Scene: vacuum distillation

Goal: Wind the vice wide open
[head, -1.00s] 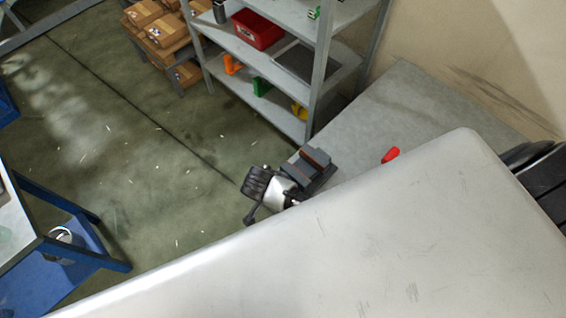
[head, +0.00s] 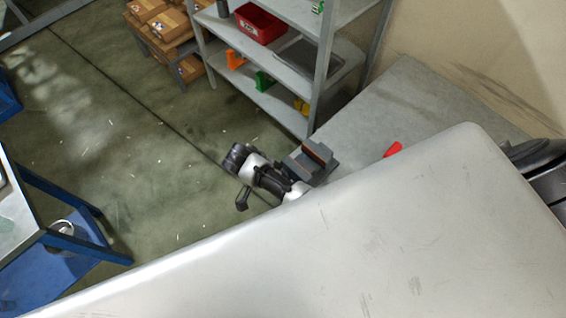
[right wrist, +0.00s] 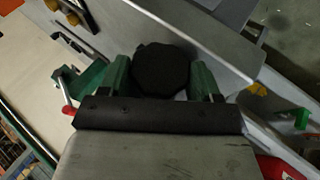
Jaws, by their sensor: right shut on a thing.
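The vice (head: 311,160), dark blue-grey with a brown strip along its top, sits at the left edge of the grey bench. My right arm (head: 262,176), black and silver, is beside it on its left. In the right wrist view, my right gripper (right wrist: 161,88) is shut on a black faceted round knob (right wrist: 161,68), one green finger on each side. I cannot tell how the knob joins the vice. In the head view the right gripper's fingertips are hidden, and the vice's jaw gap is too small to judge. My left gripper is not in view.
A red object (head: 393,149) lies on the bench (head: 400,105). A grey shelf rack (head: 321,70) holding a red bin (head: 260,23) stands behind. A blue-framed table (head: 70,208) is at left. Open floor lies between. A pale surface close to the camera blocks the lower right.

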